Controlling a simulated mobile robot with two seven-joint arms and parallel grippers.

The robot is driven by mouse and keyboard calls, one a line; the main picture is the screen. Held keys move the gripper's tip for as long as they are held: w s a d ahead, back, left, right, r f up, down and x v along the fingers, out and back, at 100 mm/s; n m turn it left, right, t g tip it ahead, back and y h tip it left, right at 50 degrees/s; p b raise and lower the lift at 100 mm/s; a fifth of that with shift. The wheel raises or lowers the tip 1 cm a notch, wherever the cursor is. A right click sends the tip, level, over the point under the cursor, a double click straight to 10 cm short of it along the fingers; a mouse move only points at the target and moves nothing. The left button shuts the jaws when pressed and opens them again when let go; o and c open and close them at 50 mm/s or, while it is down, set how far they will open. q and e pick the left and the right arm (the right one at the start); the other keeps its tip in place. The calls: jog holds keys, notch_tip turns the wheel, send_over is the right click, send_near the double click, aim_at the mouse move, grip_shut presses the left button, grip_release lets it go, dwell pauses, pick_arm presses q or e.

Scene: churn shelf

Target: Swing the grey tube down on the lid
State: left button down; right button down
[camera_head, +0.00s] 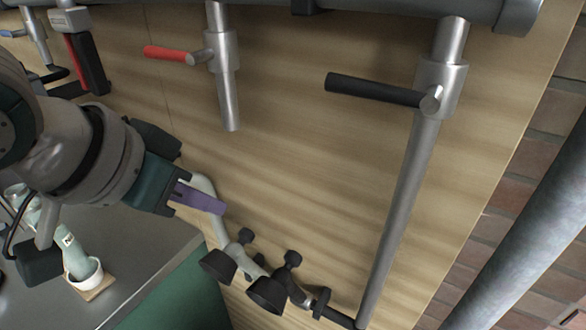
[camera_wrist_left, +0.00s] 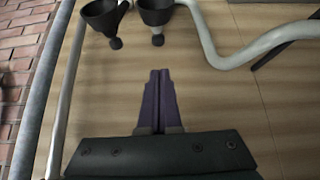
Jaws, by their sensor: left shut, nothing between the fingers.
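A bent light-grey tube (camera_head: 215,229) runs along the wooden panel, partly hidden behind my left gripper. It also shows in the left wrist view (camera_wrist_left: 238,58), above and to the right of the fingertips, curving off to the right edge. My left gripper (camera_head: 221,209) has purple fingers that are shut and empty; in the head view they overlap the tube's upper part. In the left wrist view the shut fingertips (camera_wrist_left: 160,73) point at bare wood, apart from the tube. I cannot make out a lid for certain. My right gripper is not in view.
Two black cups (camera_head: 267,294) with knobs are beside the tube's lower end. A long steel pipe (camera_head: 398,215) with a black-handled valve (camera_head: 375,90) is to the right. A red-handled valve (camera_head: 180,54) is above. A pale bottle (camera_head: 76,260) stands in a white cup, lower left.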

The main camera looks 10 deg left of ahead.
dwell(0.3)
pick_arm(q)
jog(key=b+x, duration=0.1)
jog(key=x, duration=0.9)
jog(key=shift+d, duration=0.1)
jog(key=shift+s, duration=0.1)
